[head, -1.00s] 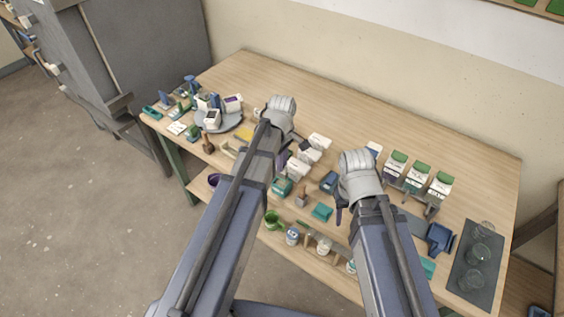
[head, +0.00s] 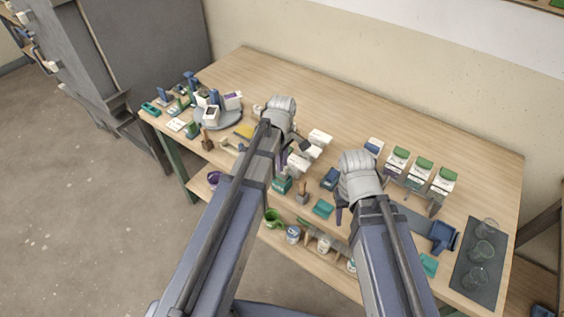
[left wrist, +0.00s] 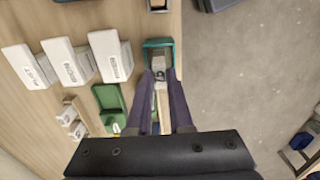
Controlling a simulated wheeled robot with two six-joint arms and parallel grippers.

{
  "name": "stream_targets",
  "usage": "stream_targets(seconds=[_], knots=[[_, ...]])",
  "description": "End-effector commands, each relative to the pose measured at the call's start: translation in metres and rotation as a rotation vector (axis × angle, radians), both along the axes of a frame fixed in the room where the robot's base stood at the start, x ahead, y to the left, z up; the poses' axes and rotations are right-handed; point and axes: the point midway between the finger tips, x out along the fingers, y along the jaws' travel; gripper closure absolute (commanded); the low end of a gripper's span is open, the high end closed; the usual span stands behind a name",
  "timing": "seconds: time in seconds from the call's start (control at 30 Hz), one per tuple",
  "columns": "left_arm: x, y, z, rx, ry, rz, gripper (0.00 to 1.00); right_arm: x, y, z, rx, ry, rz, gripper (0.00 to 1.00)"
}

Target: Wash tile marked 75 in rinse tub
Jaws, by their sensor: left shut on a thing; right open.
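My left gripper (left wrist: 161,76) is shut on a small pale tile (left wrist: 160,92) with a dark mark; I cannot read the number. The fingertips point down at a small teal tub (left wrist: 153,43), and the tile overlaps its near edge in the left wrist view. I cannot tell whether the tile is inside it or above it. The teal tub also shows in the head view (head: 281,186), beside my left arm, which hides most of that gripper. My right gripper (head: 341,214) is open over the table, partly hidden by its own wrist. No label marks the rinse tub.
White labelled boxes (left wrist: 110,56) stand beside the teal tub, with a green tray (left wrist: 107,98) nearby. Green-topped boxes (head: 419,170) stand at right, near a dark mat with glasses (head: 467,290). A round grey stand (head: 225,124) is at left. The table's back is clear.

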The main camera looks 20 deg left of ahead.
Motion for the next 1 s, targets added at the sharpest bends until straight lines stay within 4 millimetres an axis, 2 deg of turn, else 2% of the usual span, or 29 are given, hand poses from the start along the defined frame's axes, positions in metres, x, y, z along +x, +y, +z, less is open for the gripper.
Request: stream_targets(seconds=[1.0], knots=[[0.000,0.000,-0.050,0.000,0.000,0.000,1.00,0.000,0.000,-0.050,0.000,0.000,0.000,0.50]])
